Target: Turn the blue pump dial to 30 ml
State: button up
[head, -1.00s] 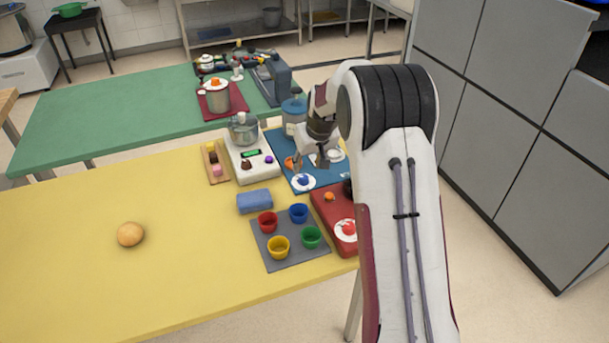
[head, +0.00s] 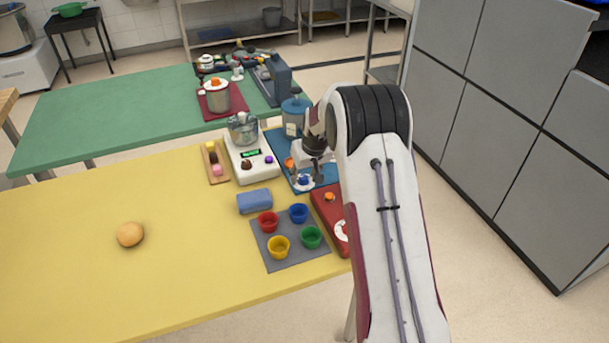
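The blue pump dial (head: 304,182), a blue knob on a white disc, sits at the near end of the blue base (head: 331,173). My gripper (head: 308,177) points down right at the dial and covers part of it. I cannot tell whether the fingers touch the knob or stand just above it, nor whether they are open or shut. The scale marks are too small to read. A blue-lidded container (head: 293,113) stands at the far end of the base. An orange knob (head: 289,162) shows beside my gripper.
A red unit (head: 328,204) with an orange knob and a white dial is close on the near right, partly behind my arm. A white scale (head: 247,166) with a metal bowl stands left. Coloured cups on a grey mat (head: 285,256) and a blue cloth (head: 254,201) lie nearer.

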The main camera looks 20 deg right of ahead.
jog(key=c, duration=1.1)
jog(key=shift+a+m+h, duration=0.1)
jog(key=shift+m+h, duration=0.3)
jog(key=shift+m, duration=0.6)
jog(key=shift+a+m+g+h, duration=0.1)
jog(key=shift+m+g+h, duration=0.3)
jog(key=shift+m, duration=0.9)
jog(key=shift+m+h, duration=0.5)
jog(key=shift+m, duration=0.8)
jog(key=shift+f+m, duration=0.1)
jog(key=shift+m, duration=0.3)
